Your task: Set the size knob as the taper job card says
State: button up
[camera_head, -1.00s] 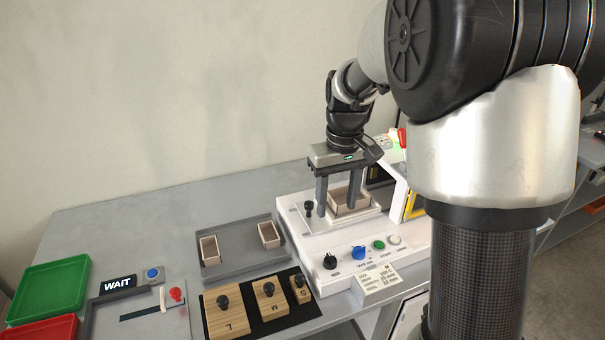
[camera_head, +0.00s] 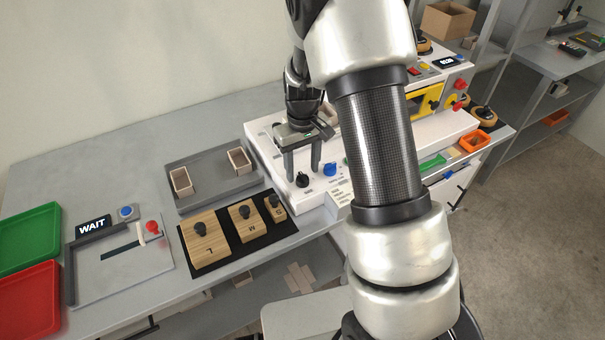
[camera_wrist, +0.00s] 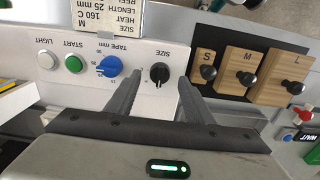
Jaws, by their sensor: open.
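The black size knob (camera_head: 302,180) is on the front left of the white machine. In the wrist view the knob (camera_wrist: 159,73), under the printed word SIZE, appears between my fingertips. My gripper (camera_head: 302,172) is open, pointing down over the knob, with a finger on each side; contact is not visible. I cannot read the knob's setting. The job card (camera_head: 341,194) is at the machine's front edge, partly behind my arm. In the wrist view the card (camera_wrist: 100,17) is upside down and cut off, reading SIZE M, HEAT 160 C, LENGTH 25 mm.
A blue tape knob (camera_wrist: 110,66), green START button (camera_wrist: 74,64) and white LIGHT button (camera_wrist: 47,60) sit beside the size knob. Wooden S, M and L blocks (camera_head: 208,237) lie left of the machine. A grey tray (camera_head: 212,194) holds two small boxes.

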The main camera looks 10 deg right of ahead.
aim_at(303, 179)
jog(key=shift+f, duration=1.3)
jog(key=c, duration=1)
jog(key=shift+c, duration=0.2)
jog(key=shift+m, duration=0.4)
jog(key=m, duration=0.3)
jog(key=shift+m, duration=0.3)
jog(key=m, duration=0.4)
jog(key=shift+m, duration=0.3)
